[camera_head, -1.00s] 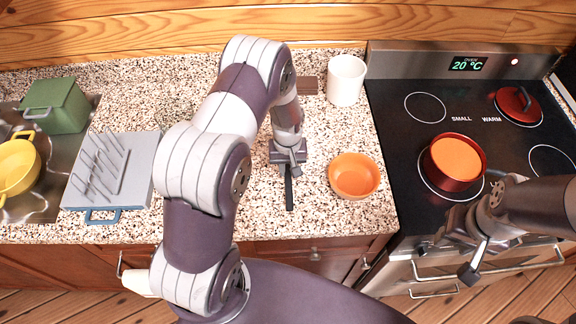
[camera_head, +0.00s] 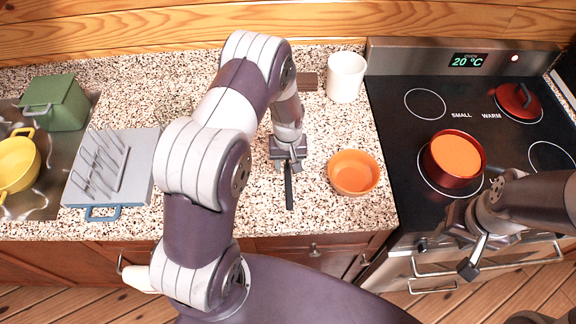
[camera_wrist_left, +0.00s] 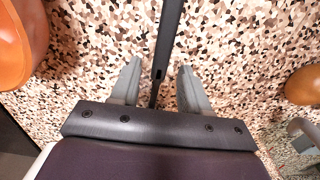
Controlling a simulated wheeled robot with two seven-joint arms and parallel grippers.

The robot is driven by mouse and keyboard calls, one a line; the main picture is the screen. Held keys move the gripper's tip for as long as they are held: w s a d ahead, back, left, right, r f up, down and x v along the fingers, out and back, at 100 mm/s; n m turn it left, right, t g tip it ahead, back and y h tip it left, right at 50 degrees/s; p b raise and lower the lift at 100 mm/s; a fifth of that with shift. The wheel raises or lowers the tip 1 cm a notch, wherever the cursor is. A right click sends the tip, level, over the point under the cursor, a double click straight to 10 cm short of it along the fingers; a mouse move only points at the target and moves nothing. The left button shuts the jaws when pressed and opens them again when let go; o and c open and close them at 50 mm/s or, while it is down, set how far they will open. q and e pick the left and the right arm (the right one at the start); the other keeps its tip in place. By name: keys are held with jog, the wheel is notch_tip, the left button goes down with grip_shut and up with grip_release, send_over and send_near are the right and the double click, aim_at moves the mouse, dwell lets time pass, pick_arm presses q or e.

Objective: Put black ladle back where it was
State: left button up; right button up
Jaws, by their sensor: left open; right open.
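The black ladle (camera_head: 289,190) lies on the speckled counter, its dark handle pointing toward the front edge. In the left wrist view the handle (camera_wrist_left: 168,40) runs between my left gripper's fingers. My left gripper (camera_head: 288,163) is low over the counter, open, with one finger on each side of the handle and a gap showing on both sides. It also shows in the left wrist view (camera_wrist_left: 158,85). The ladle's bowl end is not clearly visible. My right gripper (camera_head: 445,257) is open and empty, by the stove's front edge.
An orange bowl (camera_head: 354,173) stands right of my left gripper, with a white cup (camera_head: 346,77) behind. A red pot (camera_head: 454,160) stands on the stove (camera_head: 394,130). A grey drying rack (camera_head: 140,170), green pot (camera_head: 56,103) and yellow pot (camera_head: 17,165) are at left.

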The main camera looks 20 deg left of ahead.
aim_at(288, 172)
pick_arm(q)
notch_tip(288, 172, up, 11)
jog(key=b, duration=0.2)
jog(key=s+d+r+m+b, duration=0.1)
jog(key=s+m, duration=0.1)
jog(key=s, duration=0.5)
jog(key=s+d+r+m+t+b, duration=0.1)
jog(key=s+d+r+m+b, duration=0.1)
jog(key=s, duration=0.5)
jog(key=shift+s+r+m, duration=0.25)
jog(key=shift+s+m, duration=0.15)
jog(key=shift+m, duration=0.3)
jog(key=shift+w, duration=0.1)
